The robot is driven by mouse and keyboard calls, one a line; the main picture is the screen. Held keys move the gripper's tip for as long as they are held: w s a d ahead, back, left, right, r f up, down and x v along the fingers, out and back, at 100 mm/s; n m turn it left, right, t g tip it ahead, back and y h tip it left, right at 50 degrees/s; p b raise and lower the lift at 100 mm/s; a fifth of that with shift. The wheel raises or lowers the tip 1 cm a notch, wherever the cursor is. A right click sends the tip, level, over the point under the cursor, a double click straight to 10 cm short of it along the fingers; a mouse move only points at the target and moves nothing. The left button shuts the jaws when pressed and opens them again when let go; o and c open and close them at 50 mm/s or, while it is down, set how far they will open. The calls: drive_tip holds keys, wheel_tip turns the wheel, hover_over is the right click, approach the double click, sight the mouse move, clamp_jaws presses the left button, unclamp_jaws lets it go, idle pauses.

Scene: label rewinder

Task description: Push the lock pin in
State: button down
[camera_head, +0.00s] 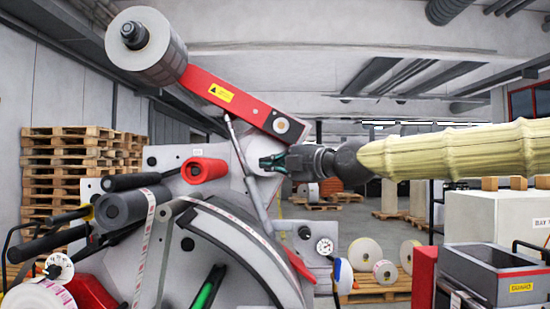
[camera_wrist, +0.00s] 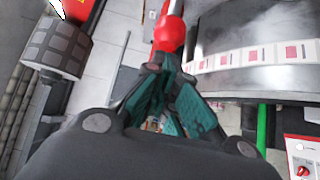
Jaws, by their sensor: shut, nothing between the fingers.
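My gripper (camera_head: 268,162) is shut and empty in front of the machine's grey plate, below the lower end of the red arm. Its dark fingers with green pads also show in the wrist view (camera_wrist: 160,72), brought together. A red rounded part (camera_wrist: 168,33) lies right at the fingertips in the wrist view. I cannot tell whether the fingers touch it, or whether it is the lock pin. No lock pin can be made out for sure in the head view, where the gripper covers part of the plate.
The red arm (camera_head: 230,96) with a roll (camera_head: 148,44) slants above my gripper. A large disc (camera_head: 235,262) with a label strip lies below. A gauge (camera_head: 325,246) stands lower right.

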drive_tip(key=shift+w+a, duration=0.15)
drive_tip(key=shift+w, duration=0.25)
drive_tip(key=w, duration=0.3)
drive_tip(key=shift+w+r, duration=0.1)
drive_tip(key=shift+w, duration=0.1)
idle(0.4)
